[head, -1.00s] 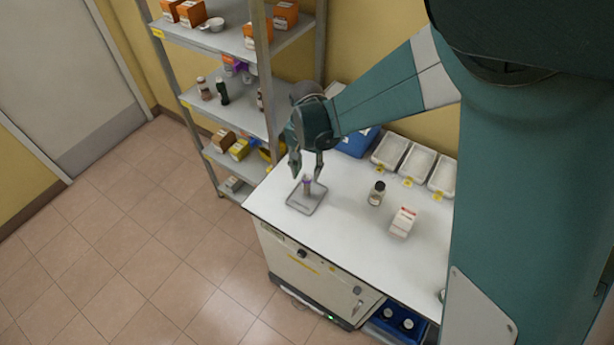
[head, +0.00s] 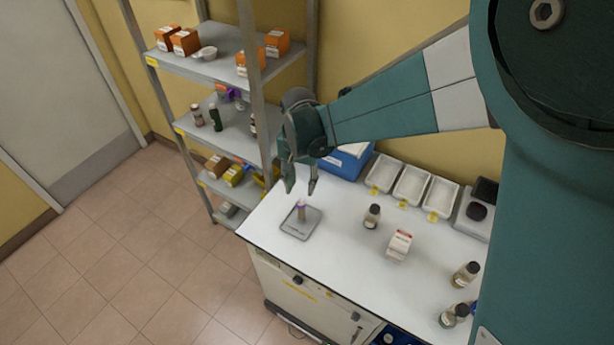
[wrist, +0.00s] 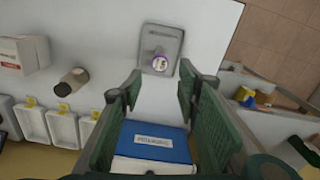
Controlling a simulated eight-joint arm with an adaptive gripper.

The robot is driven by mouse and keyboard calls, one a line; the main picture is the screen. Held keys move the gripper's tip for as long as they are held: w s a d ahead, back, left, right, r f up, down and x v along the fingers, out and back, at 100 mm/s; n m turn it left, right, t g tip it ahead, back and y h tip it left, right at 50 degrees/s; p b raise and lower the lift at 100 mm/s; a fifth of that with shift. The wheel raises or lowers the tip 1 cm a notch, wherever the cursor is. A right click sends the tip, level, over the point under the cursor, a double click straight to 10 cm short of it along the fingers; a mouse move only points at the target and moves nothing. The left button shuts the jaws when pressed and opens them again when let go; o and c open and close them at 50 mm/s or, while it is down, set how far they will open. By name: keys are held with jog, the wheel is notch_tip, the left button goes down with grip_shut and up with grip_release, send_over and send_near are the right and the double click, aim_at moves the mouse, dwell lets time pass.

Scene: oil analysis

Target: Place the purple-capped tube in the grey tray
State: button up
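My gripper (head: 301,191) is just above the tube, fingers pointing down. In the wrist view my gripper (wrist: 160,82) has its two green fingers wide apart with nothing between them. The tube looks free of the fingers.
A brown bottle (head: 372,216) and a white-red box (head: 399,245) stand right of the tray. White bins (head: 411,186) and a blue box (head: 345,160) line the back. More bottles (head: 466,274) stand at right. A metal shelf (head: 205,120) rises at left.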

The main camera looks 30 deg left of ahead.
dwell(0.6)
jog(key=w+d+r+t+y, duration=0.15)
jog(key=d+r, duration=0.35)
jog(key=d, duration=0.5)
jog(key=w+d+r+m, duration=0.1)
jog(key=w+d+r, duration=0.1)
jog(key=d+r, duration=0.55)
jog(key=w+d+r+t, duration=0.15)
jog(key=d+r, duration=0.25)
jog(key=d, duration=0.8)
jog(key=s+d+r+t, duration=0.1)
jog(key=s+d, duration=0.3)
jog(key=d, duration=0.5)
jog(key=s+d+r+t+h, duration=0.1)
jog(key=s+d, duration=0.3)
jog(key=d, duration=0.5)
jog(key=s+d+r+m+t, duration=0.1)
jog(key=s+d, duration=0.3)
jog(key=d, duration=0.5)
jog(key=shift+d+r+t, duration=0.25)
jog(key=shift+t, duration=0.35)
jog(key=shift+s+f+h, duration=0.1)
jog(key=shift+f+h, duration=0.05)
jog(key=shift+h, duration=0.1)
notch_tip(320, 180, down, 12)
jog(key=b, duration=1.2)
jog(key=shift+f, duration=0.1)
